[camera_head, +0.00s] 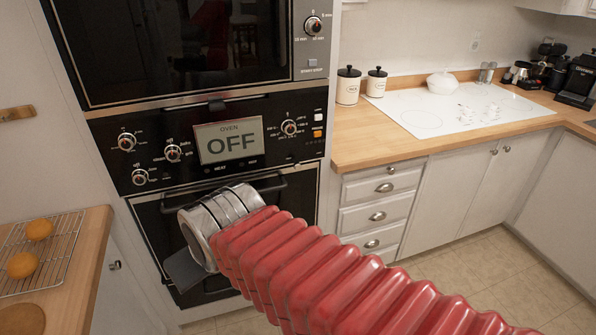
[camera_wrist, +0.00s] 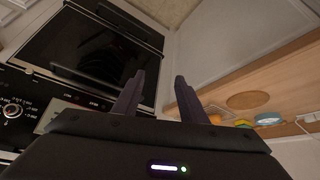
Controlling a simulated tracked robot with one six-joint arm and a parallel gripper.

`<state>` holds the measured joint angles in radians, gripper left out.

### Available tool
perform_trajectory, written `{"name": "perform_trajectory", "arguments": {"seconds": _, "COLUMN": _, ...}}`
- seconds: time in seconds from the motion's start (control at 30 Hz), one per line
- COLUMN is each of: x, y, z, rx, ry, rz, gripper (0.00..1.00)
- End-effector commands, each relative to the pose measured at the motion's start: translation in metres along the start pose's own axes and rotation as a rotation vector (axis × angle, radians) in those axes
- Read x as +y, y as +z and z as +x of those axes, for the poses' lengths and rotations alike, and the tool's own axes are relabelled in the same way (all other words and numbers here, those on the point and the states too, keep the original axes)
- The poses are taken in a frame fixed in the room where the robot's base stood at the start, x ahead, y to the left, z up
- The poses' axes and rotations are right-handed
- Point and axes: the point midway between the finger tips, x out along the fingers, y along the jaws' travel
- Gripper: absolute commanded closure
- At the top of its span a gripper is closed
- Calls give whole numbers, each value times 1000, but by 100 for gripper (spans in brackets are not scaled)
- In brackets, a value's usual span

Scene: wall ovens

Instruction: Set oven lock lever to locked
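The wall oven's black control panel (camera_head: 100,135) shows in the head view, with several knobs and a display (camera_head: 228,142) reading "OFF". A small dark tab (camera_head: 217,106) sits at the panel's top edge, and a small lever-like part (camera_head: 294,163) at its lower right; I cannot tell which, if either, is the lock lever. The lower oven door (camera_head: 150,215) is behind my arm and appears closed. My gripper (camera_wrist: 160,75) shows two dark fingers spread apart with nothing between them. In the head view my wrist hides most of it, in front of the lower door.
An upper oven (camera_head: 170,45) is above the panel. A wooden counter (camera_head: 365,145) with two white canisters (camera_head: 348,88) and a white cooktop (camera_head: 430,115) stands right. A left counter (camera_head: 85,265) holds a wire rack (camera_head: 65,245). Open floor (camera_head: 480,265) lies at right.

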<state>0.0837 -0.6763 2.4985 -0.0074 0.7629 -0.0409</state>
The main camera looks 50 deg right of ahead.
Motion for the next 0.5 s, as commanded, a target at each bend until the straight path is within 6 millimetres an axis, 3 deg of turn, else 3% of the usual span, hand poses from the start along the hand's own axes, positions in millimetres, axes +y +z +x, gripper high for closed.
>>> {"name": "perform_trajectory", "arguments": {"seconds": 0.3, "x": 75, "y": -58, "z": 61, "rx": 161, "ry": 135, "rz": 54, "gripper": 62}}
{"name": "perform_trajectory", "arguments": {"seconds": 0.5, "x": 128, "y": -82, "z": 94, "rx": 268, "ry": 215, "rz": 70, "gripper": 62}}
